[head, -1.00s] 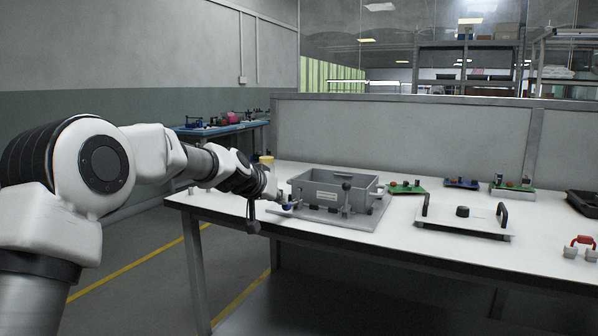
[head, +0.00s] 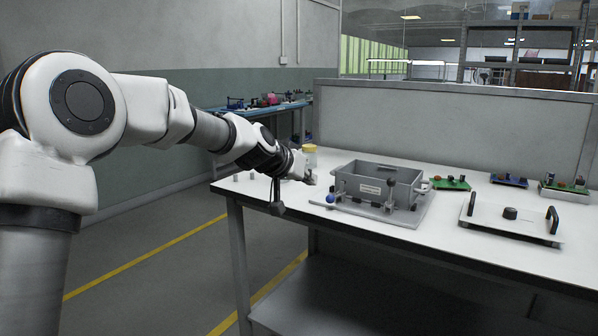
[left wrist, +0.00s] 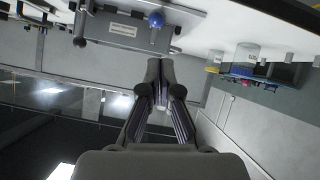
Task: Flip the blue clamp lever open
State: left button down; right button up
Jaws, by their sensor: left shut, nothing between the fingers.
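The blue ball knob of the clamp lever (head: 330,198) sits low at the front left corner of a grey fixture plate (head: 405,217). The blue knob also shows in the left wrist view (left wrist: 156,19), beside the grey box. The lever's arm is too small to make out clearly. My left gripper (head: 308,176) is shut and empty, above and to the left of the knob and apart from it. Its closed fingers also show in the left wrist view (left wrist: 165,68). My right gripper is in neither view.
A grey open box (head: 378,184) stands on the plate, with dark clamp parts at its front. A yellow-lidded jar (head: 310,150) stands behind my left gripper. A white plate with black handles (head: 500,226) lies to the right. Green and blue boards lie behind it.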

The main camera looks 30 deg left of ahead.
pick_arm(q)
jog(key=s, duration=0.2)
jog(key=s+r+p, duration=0.1)
jog(key=shift+s+a, duration=0.25)
jog(key=shift+s, duration=0.15)
